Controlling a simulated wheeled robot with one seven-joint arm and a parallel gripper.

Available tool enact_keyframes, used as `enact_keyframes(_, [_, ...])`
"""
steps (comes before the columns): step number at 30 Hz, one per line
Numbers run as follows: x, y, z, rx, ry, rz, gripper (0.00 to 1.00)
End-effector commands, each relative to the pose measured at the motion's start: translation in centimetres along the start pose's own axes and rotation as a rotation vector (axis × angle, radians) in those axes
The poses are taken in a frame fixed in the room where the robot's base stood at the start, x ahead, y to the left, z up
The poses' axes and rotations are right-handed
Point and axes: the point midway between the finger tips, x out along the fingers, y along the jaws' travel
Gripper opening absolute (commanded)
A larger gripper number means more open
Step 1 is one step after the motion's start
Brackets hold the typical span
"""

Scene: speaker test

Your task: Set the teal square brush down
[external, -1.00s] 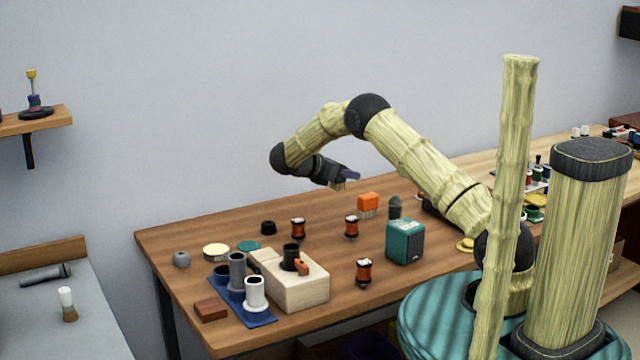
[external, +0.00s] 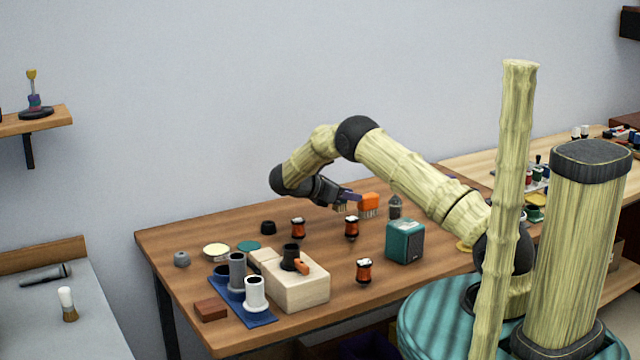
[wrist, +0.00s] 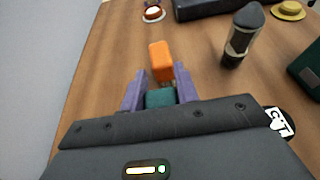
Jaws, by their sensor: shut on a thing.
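My gripper (external: 345,196) reaches over the back part of the brown table (external: 180,245). In the wrist view its purple fingers (wrist: 160,95) are shut on the teal square brush (wrist: 160,98), whose teal block shows between them. In the external view the brush's bristles (external: 339,207) hang below the fingers, close to the tabletop; I cannot tell whether they touch it. An orange brush (external: 369,201) stands bristles down just right of the gripper; in the wrist view its orange block (wrist: 160,60) is right beyond the fingertips.
A copper spool (external: 351,228) stands just in front of the gripper, another (external: 298,228) to its left. A dark grey domed object (external: 395,207) stands right of the orange brush. A teal box (external: 405,241) is nearer the front. Bare wood lies left of the gripper.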

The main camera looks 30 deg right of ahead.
Motion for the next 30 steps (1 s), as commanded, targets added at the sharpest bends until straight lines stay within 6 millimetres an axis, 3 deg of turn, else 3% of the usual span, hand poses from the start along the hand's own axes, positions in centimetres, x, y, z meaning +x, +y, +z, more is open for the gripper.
enact_keyframes(9, [0.1, 0.0, -0.2, 0.0, -0.001, 0.0, 0.08])
enact_keyframes(18, [1.4, 0.0, -3.4, 0.001, 0.0, 0.001, 0.08])
enact_keyframes(30, [1.6, 0.0, -3.8, 0.001, 0.0, 0.0, 0.08])
